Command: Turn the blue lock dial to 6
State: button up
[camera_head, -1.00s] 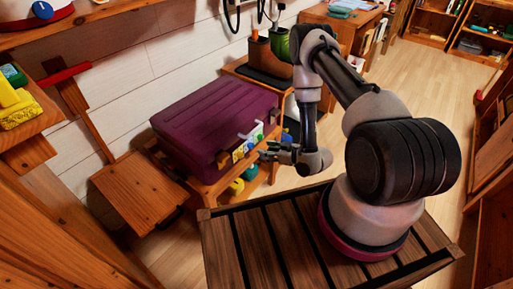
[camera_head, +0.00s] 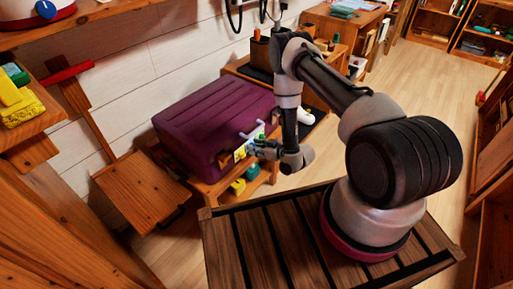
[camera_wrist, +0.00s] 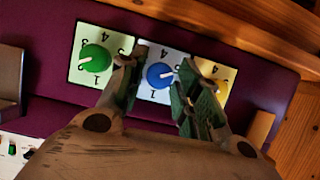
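A purple case (camera_head: 205,125) stands on a low wooden bench, with its front panels facing my gripper (camera_head: 262,150). In the wrist view, the blue dial (camera_wrist: 160,76) sits on a pale panel with black numbers; a 4 and a 1 are readable. Its white pointer is toward the right of the picture; the number it marks is unclear. My gripper (camera_wrist: 158,75) is open, with one finger left of the blue dial and the other to its right. Contact with the dial cannot be told. The right finger partly hides the yellow dial panel (camera_wrist: 228,77).
A pale handle (camera_head: 251,132) projects from the case front. A wooden stool (camera_head: 140,190) stands left of the case. Yellow and blue things (camera_head: 237,187) lie below the bench top.

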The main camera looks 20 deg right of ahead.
jog(key=c, duration=0.5)
jog(key=m+y, duration=0.1)
jog(key=m, duration=0.1)
jog(key=m+g+y, duration=0.1)
jog(key=m+y, duration=0.1)
jog(key=m, duration=0.1)
jog(key=m+y, duration=0.2)
jog(key=m, duration=0.1)
jog(key=shift+w+d+f+g, duration=0.2)
jog(key=shift+d+g, duration=0.05)
jog(key=shift+g, duration=0.15)
dwell(0.6)
jog(key=o, duration=1)
jog(key=shift+o, duration=0.2)
